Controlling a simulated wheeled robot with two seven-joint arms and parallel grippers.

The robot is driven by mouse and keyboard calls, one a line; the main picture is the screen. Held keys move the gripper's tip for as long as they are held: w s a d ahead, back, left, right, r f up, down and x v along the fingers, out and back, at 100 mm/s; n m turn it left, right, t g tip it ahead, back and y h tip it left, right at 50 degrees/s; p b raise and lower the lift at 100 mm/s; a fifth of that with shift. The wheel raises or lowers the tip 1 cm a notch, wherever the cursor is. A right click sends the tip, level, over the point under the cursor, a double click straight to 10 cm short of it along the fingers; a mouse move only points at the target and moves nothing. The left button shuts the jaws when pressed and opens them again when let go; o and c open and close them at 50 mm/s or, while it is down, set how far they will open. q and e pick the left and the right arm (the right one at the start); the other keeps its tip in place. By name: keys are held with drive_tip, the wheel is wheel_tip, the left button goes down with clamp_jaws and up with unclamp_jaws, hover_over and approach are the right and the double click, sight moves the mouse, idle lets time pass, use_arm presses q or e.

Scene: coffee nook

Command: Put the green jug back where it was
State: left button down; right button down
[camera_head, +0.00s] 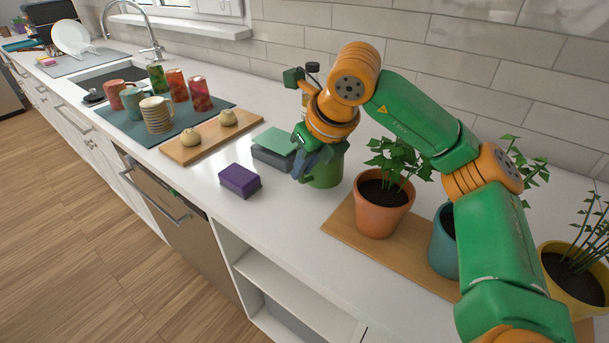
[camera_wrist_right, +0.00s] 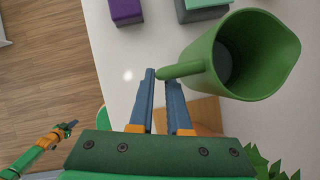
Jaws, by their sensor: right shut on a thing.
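The green jug (camera_head: 327,172) is at the middle of the counter in the head view, beside a potted plant and partly behind my right gripper. In the right wrist view the jug (camera_wrist_right: 262,60) shows its open top and its handle (camera_wrist_right: 178,71). My right gripper (camera_head: 307,172) is shut on the jug's handle, with its blue fingers (camera_wrist_right: 164,78) either side of it. The jug looks upright. I cannot tell whether its base touches the counter. My left gripper (camera_wrist_right: 70,126) shows small at the lower left of the wrist view, away from the jug; its jaws are unclear.
A terracotta pot (camera_head: 381,211) stands on a wooden board (camera_head: 341,226) right of the jug, with teal and yellow pots beyond. A purple block (camera_head: 240,181) and a grey-green block (camera_head: 272,148) lie to the left. A board with two buns (camera_head: 190,153) and a mug mat (camera_head: 128,128) are farther left.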

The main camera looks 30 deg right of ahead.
drive_tip(key=shift+a+f, duration=0.2)
drive_tip(key=shift+f, duration=1)
drive_tip(key=shift+f, duration=0.1)
drive_tip(key=c, duration=0.9)
unclamp_jaws()
drive_tip(key=p+v, duration=0.1)
drive_tip(key=v, duration=1.1)
